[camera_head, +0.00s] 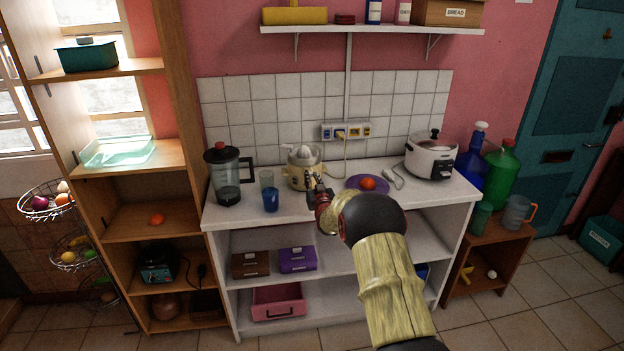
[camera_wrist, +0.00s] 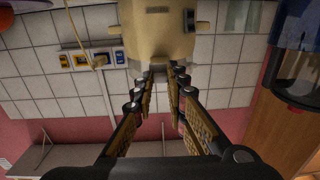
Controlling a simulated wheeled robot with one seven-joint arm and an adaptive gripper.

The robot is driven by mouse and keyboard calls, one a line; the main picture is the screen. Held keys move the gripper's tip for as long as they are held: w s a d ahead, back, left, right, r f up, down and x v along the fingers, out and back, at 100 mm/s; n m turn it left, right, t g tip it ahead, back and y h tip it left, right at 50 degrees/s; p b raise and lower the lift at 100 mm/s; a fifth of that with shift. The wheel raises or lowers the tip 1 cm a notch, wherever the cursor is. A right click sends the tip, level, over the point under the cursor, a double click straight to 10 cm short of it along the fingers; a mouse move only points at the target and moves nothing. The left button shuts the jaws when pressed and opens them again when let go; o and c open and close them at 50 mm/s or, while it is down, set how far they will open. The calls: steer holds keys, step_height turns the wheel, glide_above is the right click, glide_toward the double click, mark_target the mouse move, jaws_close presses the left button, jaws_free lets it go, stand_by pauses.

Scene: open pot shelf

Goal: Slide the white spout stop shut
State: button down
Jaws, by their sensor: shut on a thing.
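A cream citrus juicer (camera_head: 300,172) with a pale reamer on top stands on the white counter. Its cream body (camera_wrist: 160,38) fills the top middle of the wrist view, which is upside down. My gripper (camera_head: 314,186) is at the juicer's front. In the wrist view my gripper (camera_wrist: 160,76) has its fingertips close together at the white spout stop (camera_wrist: 158,71), shut on it. The fingers hide most of the stop, so I cannot tell how far it is slid.
A blender (camera_head: 228,178), a clear glass and a blue glass (camera_head: 271,200) stand left of the juicer. A purple plate with a red tomato (camera_head: 368,183) and a rice cooker (camera_head: 431,160) are to the right. Wall sockets (camera_head: 346,132) with a plugged cord are behind.

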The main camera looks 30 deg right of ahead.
steer(key=shift+f, duration=0.2)
steer(key=c, duration=1.8)
jaws_free()
steer(key=shift+o, duration=0.2)
steer(key=shift+s, duration=0.1)
steer(key=v, duration=1.1)
steer(key=shift+s, duration=0.4)
steer(key=shift+f, duration=0.1)
